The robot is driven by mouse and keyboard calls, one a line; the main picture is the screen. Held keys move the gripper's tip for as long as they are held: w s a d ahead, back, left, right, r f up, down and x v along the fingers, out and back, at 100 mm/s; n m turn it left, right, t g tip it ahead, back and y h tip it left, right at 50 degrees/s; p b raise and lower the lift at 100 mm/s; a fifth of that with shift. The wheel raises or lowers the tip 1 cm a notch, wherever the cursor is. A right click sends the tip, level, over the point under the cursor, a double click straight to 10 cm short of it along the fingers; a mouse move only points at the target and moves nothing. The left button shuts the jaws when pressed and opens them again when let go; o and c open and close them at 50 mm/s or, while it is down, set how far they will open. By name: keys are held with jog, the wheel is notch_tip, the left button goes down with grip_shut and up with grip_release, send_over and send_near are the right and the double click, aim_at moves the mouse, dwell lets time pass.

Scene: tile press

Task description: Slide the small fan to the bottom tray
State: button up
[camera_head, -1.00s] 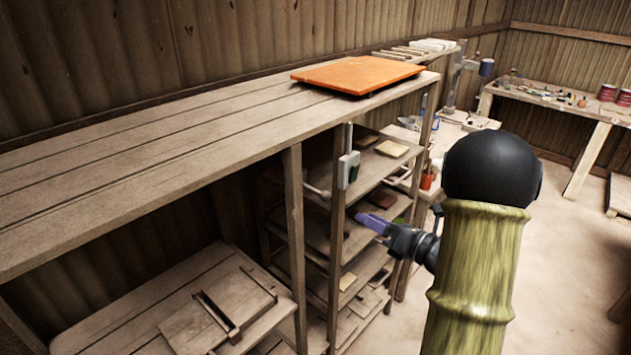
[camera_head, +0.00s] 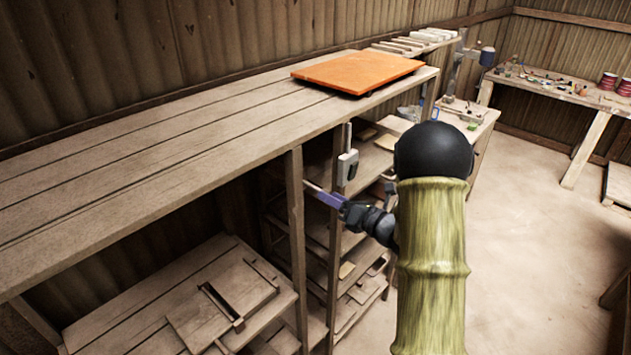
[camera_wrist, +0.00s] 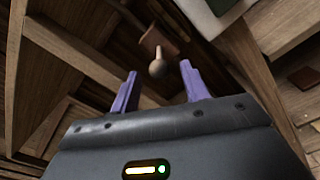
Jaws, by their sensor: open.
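I cannot make out a small fan for certain in either view. The shelf rack (camera_head: 337,240) has several levels; which part is the bottom tray I cannot tell. My gripper (camera_head: 314,191), with purple fingers, is open and empty beside the rack's front posts, below the long top shelf. In the wrist view a round wooden knob (camera_wrist: 157,68) on a short stem shows between and beyond the spread fingers. A small brown block (camera_wrist: 158,42) is behind the knob. The fingers do not appear closed on it.
A white box (camera_head: 347,168) hangs on a rack post close to my gripper. An orange board (camera_head: 358,72) lies on the long shelf (camera_head: 150,160). A low wooden board with a bar (camera_head: 222,305) is at lower left. Open floor (camera_head: 530,230) lies to the right.

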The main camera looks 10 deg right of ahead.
aim_at(315, 187)
jog(key=p+x, duration=0.2)
jog(key=x, duration=0.3)
jog(key=shift+w+a+r, duration=0.1)
jog(key=shift+w+a, duration=0.15)
jog(key=shift+w, duration=0.05)
jog(key=shift+w+a+p, duration=0.25)
jog(key=shift+w+p, duration=0.1)
jog(key=shift+c, duration=0.5)
grip_shut()
